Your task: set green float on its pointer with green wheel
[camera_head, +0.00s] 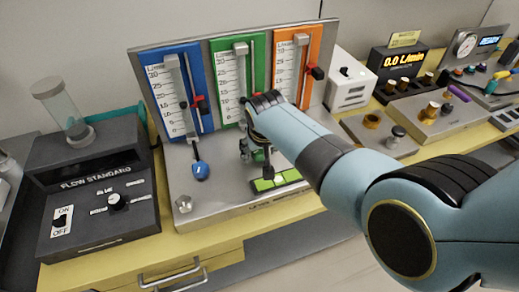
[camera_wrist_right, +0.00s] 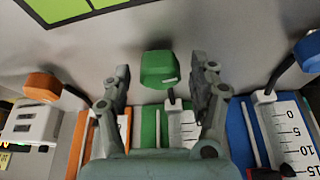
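The green panel (camera_head: 229,82) stands between a blue panel (camera_head: 172,90) and an orange panel (camera_head: 290,65), with a white scale and a tube. My right arm crosses in front of its lower part, hiding the lower tube; I cannot make out its float or pointer. In the wrist view, the green wheel (camera_wrist_right: 160,67) is on a short stem below the green panel (camera_wrist_right: 150,128). My right gripper (camera_wrist_right: 162,80) is open, its fingers on either side of the wheel with a gap at each side. It also shows in the head view (camera_head: 256,150). My left gripper is not in view.
A blue wheel (camera_head: 201,170) hangs under the blue panel; an orange wheel (camera_wrist_right: 42,84) is on the other side. A flow standard box (camera_head: 90,218) stands left; a 0.0 L/min display (camera_head: 403,61) stands right.

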